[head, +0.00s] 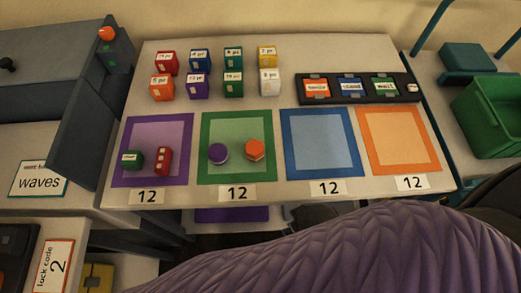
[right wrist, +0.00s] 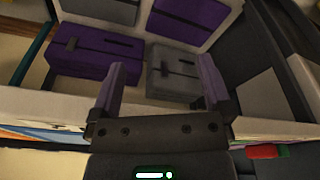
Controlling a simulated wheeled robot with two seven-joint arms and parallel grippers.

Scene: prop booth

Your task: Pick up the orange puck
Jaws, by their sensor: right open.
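The orange puck (head: 255,149) is a small hexagonal piece on the right half of the green-framed square (head: 204,176) on the table. A purple puck (head: 218,153) lies just left of it, with a small gap. My right gripper (right wrist: 160,63) shows only in the right wrist view. Its two purple fingers are spread wide, with nothing held between them. The orange puck is not in that view, so I cannot see the distance from the gripper to it. My left gripper is in neither view.
Several labelled blocks (head: 200,60) stand at the table's back. A black tray (head: 399,97) holds coloured tiles. A green cube (head: 132,159) and red block (head: 164,161) lie on the purple square. The blue (head: 320,145) and orange squares are bare. A grey box (right wrist: 172,70) is beyond my right fingers.

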